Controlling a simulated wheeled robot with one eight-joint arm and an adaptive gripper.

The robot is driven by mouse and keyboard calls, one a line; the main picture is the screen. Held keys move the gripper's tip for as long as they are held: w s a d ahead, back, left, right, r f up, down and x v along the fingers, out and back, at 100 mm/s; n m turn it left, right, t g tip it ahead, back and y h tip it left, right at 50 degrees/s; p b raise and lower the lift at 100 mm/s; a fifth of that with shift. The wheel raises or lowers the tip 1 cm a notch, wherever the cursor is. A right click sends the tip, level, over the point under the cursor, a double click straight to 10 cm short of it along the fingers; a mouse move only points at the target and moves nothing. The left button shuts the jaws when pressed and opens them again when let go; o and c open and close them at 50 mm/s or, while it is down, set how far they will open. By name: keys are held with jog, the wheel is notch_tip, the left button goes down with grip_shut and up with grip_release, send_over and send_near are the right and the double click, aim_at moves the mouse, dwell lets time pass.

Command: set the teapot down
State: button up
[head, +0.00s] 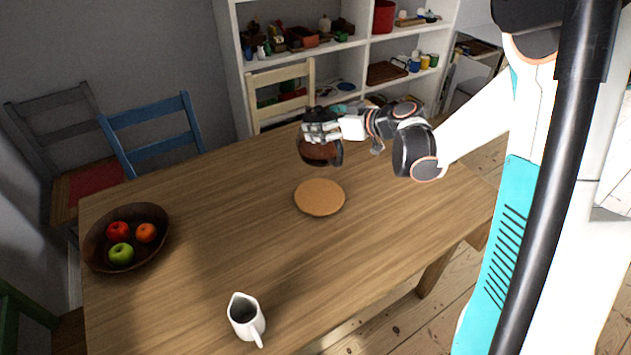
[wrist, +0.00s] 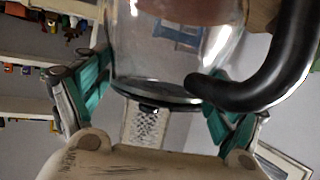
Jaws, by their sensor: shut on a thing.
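The teapot (head: 318,152) is a glass pot with brown contents and a black handle. In the head view it is above the far half of the table, just behind a round cork mat (head: 320,197). My gripper (head: 322,130) is shut on the teapot near its top and partly hides it. In the wrist view the clear glass of the teapot (wrist: 165,60) lies between the teal finger pads, with the black handle at the right. The cork mat is bare. The teapot looks raised, but its height above the table is hard to tell.
On the wooden table (head: 215,215) a bowl (head: 98,262) of apples and an orange fruit stands at left, and a white jug (head: 246,318) at the front. The wood around the mat is clear. Chairs, including a blue one (head: 155,140), and a white shelf (head: 238,85) stand behind.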

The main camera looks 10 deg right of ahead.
notch_tip(320, 180, down, 17)
jog(key=b, duration=0.6)
jog(key=o, duration=1.9)
jog(key=p+v, duration=0.3)
jog(key=v, duration=0.9)
jog(key=shift+r, duration=0.1)
